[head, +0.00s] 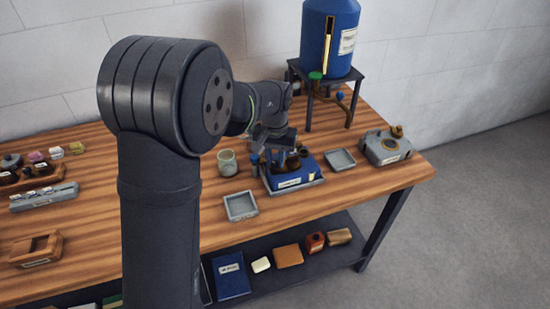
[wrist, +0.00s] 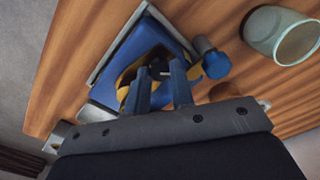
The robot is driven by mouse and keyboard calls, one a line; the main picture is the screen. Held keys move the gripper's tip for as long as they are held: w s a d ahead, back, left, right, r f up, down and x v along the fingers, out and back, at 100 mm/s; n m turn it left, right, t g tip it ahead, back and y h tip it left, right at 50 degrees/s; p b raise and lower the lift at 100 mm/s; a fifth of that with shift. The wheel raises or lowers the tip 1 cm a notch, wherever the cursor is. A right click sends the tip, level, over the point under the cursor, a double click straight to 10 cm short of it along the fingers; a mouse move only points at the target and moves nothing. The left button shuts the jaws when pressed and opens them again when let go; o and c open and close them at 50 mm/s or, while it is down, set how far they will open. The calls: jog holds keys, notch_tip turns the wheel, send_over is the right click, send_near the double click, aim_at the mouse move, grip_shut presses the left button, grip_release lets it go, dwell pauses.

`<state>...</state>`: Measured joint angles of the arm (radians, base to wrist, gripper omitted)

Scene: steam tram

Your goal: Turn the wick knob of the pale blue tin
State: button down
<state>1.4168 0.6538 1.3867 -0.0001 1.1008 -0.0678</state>
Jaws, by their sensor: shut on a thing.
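My gripper (head: 277,155) is low over a blue box-shaped tin (head: 291,179) with a pale label, standing in a grey tray. In the wrist view its fingers (wrist: 161,76) are shut on a small dark part (wrist: 160,71) on top of this blue tin (wrist: 140,45). A brass-yellow ring (wrist: 127,76) curves around that part. The fingers partly hide it, so I cannot tell its full shape. A paler grey-blue tin (head: 384,149) with a brass collar and knob (head: 397,131) stands at the table's right end, apart from my gripper.
A greenish glass jar (head: 227,163) is left of the blue tin; it also shows in the wrist view (wrist: 280,36). Square grey trays (head: 241,206) and (head: 341,159) lie nearby. A large blue tank (head: 330,40) stands behind.

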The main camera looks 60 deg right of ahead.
aim_at(275, 163)
jog(key=m, duration=0.4)
jog(key=shift+m, duration=2.2)
jog(key=c, duration=1.5)
grip_release()
notch_tip(275, 163, up, 17)
jog(key=shift+r, duration=0.2)
notch_tip(275, 163, down, 18)
jog(key=shift+r, duration=0.25)
